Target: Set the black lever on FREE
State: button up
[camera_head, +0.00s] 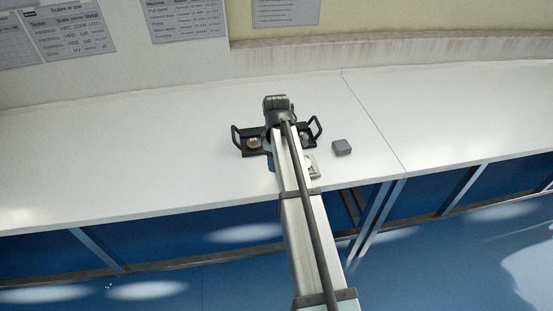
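My arm reaches from the bottom of the view up to the middle of the white bench, and its wrist covers the space there. I cannot make out the black lever or any FREE marking. A pale metal piece (314,168) shows beside my arm at the right, mostly hidden.
A small grey block (342,147) stands on the white bench (130,150), right of the black piece. The bench is clear to the far left and right. Printed charts (72,33) hang on the wall behind. The bench's front edge crosses below, over a blue floor.

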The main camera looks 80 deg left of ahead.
jog(key=shift+c, duration=0.2)
grip_shut()
jog(key=shift+a, duration=0.1)
jog(key=m, duration=0.1)
jog(key=a+m, duration=0.1)
jog(key=m, duration=0.1)
jog(key=shift+a+m, duration=0.1)
jog(key=shift+m, duration=0.2)
jog(key=m, duration=0.2)
jog(key=a+m, duration=0.1)
jog(key=shift+w+m, duration=0.3)
jog(key=shift+m, duration=0.1)
jog(key=m, duration=0.1)
jog(key=a+m, duration=0.1)
jog(key=m, duration=0.1)
jog(key=shift+w, duration=0.4)
jog(key=shift+w+a+m, duration=0.15)
jog(key=shift+w+m, duration=0.1)
jog(key=shift+m, duration=0.6)
jog(key=shift+w+a+m, duration=0.1)
jog(key=shift+w+m, duration=0.1)
jog(key=shift+m, duration=0.65)
